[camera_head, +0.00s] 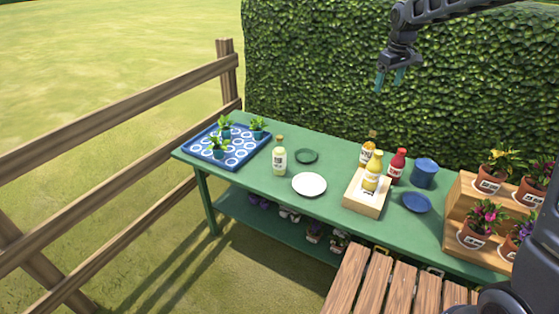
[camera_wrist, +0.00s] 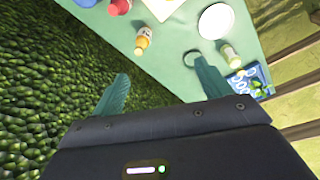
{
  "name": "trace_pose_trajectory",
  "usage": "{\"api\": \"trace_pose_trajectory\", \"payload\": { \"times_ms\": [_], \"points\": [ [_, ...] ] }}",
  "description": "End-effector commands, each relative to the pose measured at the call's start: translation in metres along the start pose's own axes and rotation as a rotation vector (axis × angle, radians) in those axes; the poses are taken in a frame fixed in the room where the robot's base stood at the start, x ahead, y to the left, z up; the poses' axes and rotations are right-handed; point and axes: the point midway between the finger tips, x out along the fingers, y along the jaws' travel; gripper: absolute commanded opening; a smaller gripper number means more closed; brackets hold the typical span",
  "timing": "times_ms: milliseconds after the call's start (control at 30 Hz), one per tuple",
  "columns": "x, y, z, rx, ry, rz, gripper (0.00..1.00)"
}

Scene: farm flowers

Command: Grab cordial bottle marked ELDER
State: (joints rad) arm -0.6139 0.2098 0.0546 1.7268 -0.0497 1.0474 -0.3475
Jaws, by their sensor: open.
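Several bottles stand on the green table (camera_head: 325,203); their labels are too small to read, so I cannot tell which says ELDER. A pale yellow-green bottle (camera_head: 279,158) stands left of centre and also shows in the wrist view (camera_wrist: 231,55). A yellow bottle (camera_head: 373,172) stands at a light wooden box (camera_head: 362,206). An amber bottle (camera_head: 367,150) is partly hidden behind it and shows in the wrist view (camera_wrist: 143,40). A red bottle (camera_head: 397,167) stands to the right. My gripper (camera_head: 391,82) is open and empty, high above the table's back side, before the hedge.
A white plate (camera_head: 309,184) and dark green saucer (camera_head: 306,156) lie near the pale bottle. A blue tray (camera_head: 232,157) with seedlings is at left. A blue pot (camera_head: 424,172), blue dish (camera_head: 416,203) and wooden flowerpot stand (camera_head: 461,198) are at right. A hedge (camera_head: 330,60) rises behind.

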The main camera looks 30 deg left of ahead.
Motion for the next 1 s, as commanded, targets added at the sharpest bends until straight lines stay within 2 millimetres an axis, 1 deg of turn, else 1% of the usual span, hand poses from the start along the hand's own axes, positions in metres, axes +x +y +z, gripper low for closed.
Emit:
{"api": "trace_pose_trajectory", "payload": {
  "times_ms": [33, 100, 167, 200, 267, 300, 367, 400, 467, 500, 567, 700, 800, 900, 1000],
  "points": [
    [0.012, -0.011, -0.019, -0.036, -0.008, -0.008, 0.77],
    [0.027, -0.025, -0.043, -0.083, -0.015, -0.016, 0.77],
    [0.040, -0.038, -0.063, -0.125, -0.021, -0.024, 0.77],
    [0.049, -0.047, -0.076, -0.152, -0.025, -0.029, 0.77],
    [0.063, -0.062, -0.094, -0.191, -0.032, -0.036, 0.77],
    [0.072, -0.073, -0.106, -0.220, -0.036, -0.041, 0.77],
    [0.087, -0.090, -0.124, -0.259, -0.043, -0.048, 0.77],
    [0.097, -0.101, -0.135, -0.285, -0.047, -0.053, 0.77],
    [0.112, -0.120, -0.151, -0.326, -0.053, -0.061, 0.77],
    [0.123, -0.132, -0.161, -0.352, -0.058, -0.066, 0.77],
    [0.139, -0.152, -0.175, -0.393, -0.064, -0.073, 0.77],
    [0.178, -0.201, -0.205, -0.485, -0.078, -0.090, 0.77],
    [0.203, -0.234, -0.221, -0.542, -0.086, -0.100, 0.77],
    [0.223, -0.260, -0.231, -0.587, -0.093, -0.107, 0.77],
    [0.236, -0.277, -0.237, -0.616, -0.097, -0.112, 0.77]
  ]
}}
